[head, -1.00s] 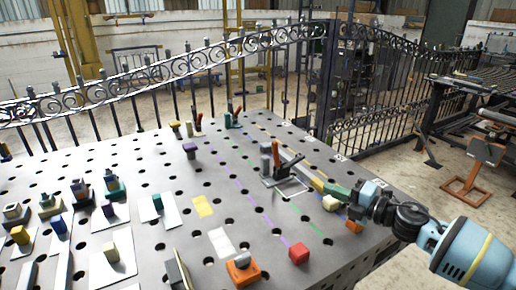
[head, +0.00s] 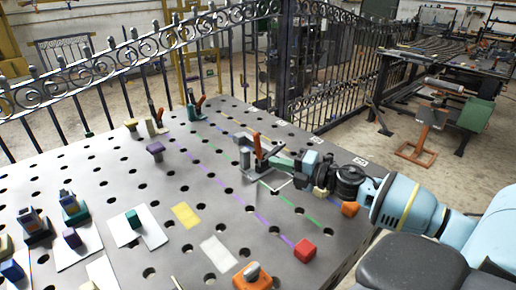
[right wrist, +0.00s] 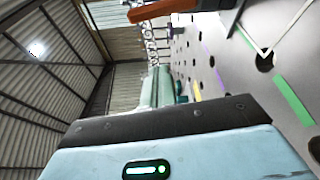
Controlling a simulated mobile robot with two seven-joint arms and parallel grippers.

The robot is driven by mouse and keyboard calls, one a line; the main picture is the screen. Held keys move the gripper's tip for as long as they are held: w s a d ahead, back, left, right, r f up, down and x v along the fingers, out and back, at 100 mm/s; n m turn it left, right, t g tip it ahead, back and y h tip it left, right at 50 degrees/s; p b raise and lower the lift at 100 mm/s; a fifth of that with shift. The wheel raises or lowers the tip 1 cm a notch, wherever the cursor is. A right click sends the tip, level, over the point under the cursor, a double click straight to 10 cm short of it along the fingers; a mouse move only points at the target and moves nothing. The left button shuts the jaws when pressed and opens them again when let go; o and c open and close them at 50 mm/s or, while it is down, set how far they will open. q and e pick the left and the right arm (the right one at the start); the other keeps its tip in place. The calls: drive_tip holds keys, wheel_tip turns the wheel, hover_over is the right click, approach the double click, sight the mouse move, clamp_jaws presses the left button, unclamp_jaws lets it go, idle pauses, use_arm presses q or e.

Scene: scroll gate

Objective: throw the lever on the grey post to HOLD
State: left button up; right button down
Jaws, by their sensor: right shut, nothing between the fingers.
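The grey post (head: 245,158) stands on the perforated table with an orange lever (head: 257,146) rising beside it. My right gripper (head: 277,162) comes in from the right, low, with its green fingers close to the lever's right side. Whether they touch the lever cannot be told. In the right wrist view the pale green fingers (right wrist: 159,88) are together and empty, and an orange-brown bar (right wrist: 160,12), likely the lever, crosses the top. The HOLD marking cannot be read. My left gripper is not in view.
A teal post with an orange lever (head: 196,107) and a beige post (head: 153,125) stand at the table's back edge. Purple and green lines mark the tabletop. An iron fence runs behind.

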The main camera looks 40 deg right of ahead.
sight(258, 146)
drive_tip(key=r+p+x, duration=0.1)
drive_tip(key=x, duration=0.9)
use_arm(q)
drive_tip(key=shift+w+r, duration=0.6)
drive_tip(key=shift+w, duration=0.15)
use_arm(e)
drive_tip(key=shift+d+f, duration=0.15)
drive_tip(key=shift+d, duration=1.9)
